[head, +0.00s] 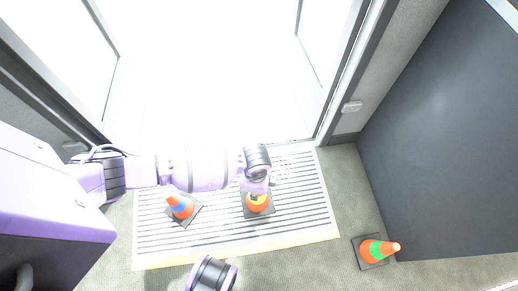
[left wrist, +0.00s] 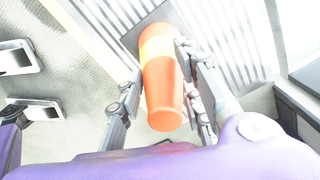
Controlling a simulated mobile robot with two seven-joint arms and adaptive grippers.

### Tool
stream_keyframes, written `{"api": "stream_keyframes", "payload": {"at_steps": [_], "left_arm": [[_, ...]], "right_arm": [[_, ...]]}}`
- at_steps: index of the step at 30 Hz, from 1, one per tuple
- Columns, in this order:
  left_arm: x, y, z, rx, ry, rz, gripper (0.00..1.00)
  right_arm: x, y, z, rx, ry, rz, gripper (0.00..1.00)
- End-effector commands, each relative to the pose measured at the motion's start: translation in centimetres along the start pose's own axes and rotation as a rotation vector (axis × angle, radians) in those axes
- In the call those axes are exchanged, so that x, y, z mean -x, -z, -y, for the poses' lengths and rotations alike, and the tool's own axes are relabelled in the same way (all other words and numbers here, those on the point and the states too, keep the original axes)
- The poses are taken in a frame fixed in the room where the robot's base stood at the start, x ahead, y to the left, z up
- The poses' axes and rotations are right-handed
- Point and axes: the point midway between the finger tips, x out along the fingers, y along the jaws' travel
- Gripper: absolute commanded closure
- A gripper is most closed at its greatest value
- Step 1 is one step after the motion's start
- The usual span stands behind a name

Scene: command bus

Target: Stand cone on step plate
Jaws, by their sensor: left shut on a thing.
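An orange cone with a yellow band and dark square base (head: 257,203) is at the middle of the ribbed white step plate (head: 308,205). My left gripper (head: 257,186) reaches it from above. In the left wrist view, the fingers of this gripper are on both sides of the cone (left wrist: 163,85), shut on its body. The cone looks roughly upright in the head view. The plate's ribs show behind its base; whether the base touches the plate is hard to tell.
An orange cone with a blue band (head: 180,206) stands on the plate's left part. An orange cone with a green band (head: 377,250) stands on the floor to the right, near a dark panel (head: 440,150). The plate's right part is clear. A bright doorway lies beyond.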

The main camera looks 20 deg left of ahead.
Motion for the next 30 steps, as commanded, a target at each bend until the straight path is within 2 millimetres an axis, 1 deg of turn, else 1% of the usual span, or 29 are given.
{"api": "stream_keyframes", "payload": {"at_steps": [1,3,6,11,13,15,18,24,29,30], "left_arm": [[-1.5,0.0,0.7,0.001,-0.003,0.001,1.00],[-2.2,-0.1,1.4,0.000,-0.002,0.000,1.00],[-2.8,-0.1,2.1,0.000,-0.001,-0.001,1.00],[-3.4,-0.2,2.8,0.001,0.000,-0.001,1.00],[-4.2,-0.2,3.3,0.001,0.000,-0.001,1.00],[-5.4,-0.2,3.1,0.000,-0.002,-0.001,1.00],[-6.8,-0.2,3.1,0.000,-0.002,-0.001,1.00],[-6.7,-0.1,3.3,0.000,0.003,-0.003,1.00],[-7.0,-0.2,3.2,0.000,0.002,-0.002,1.00],[-7.1,-0.2,3.2,0.000,0.001,-0.001,0.65]], "right_arm": [[-1.0,-0.8,0.0,-0.001,0.000,0.011,0.60],[-1.5,-1.1,0.1,0.001,0.001,0.017,0.60],[-1.8,-1.3,0.0,0.004,0.002,0.021,0.60],[-2.1,-1.3,-0.1,0.012,0.004,0.020,0.60],[-2.5,-1.5,-0.1,0.014,0.005,0.024,0.60],[-3.0,-1.9,-0.1,0.018,0.006,0.030,0.60],[-3.6,-2.1,-0.1,0.030,0.010,0.035,0.60],[-3.5,-1.2,-0.2,0.043,0.014,0.021,0.60],[-3.5,-1.2,-0.2,0.041,0.014,0.021,0.60],[-3.6,-1.3,-0.2,0.040,0.013,0.022,0.60]]}}
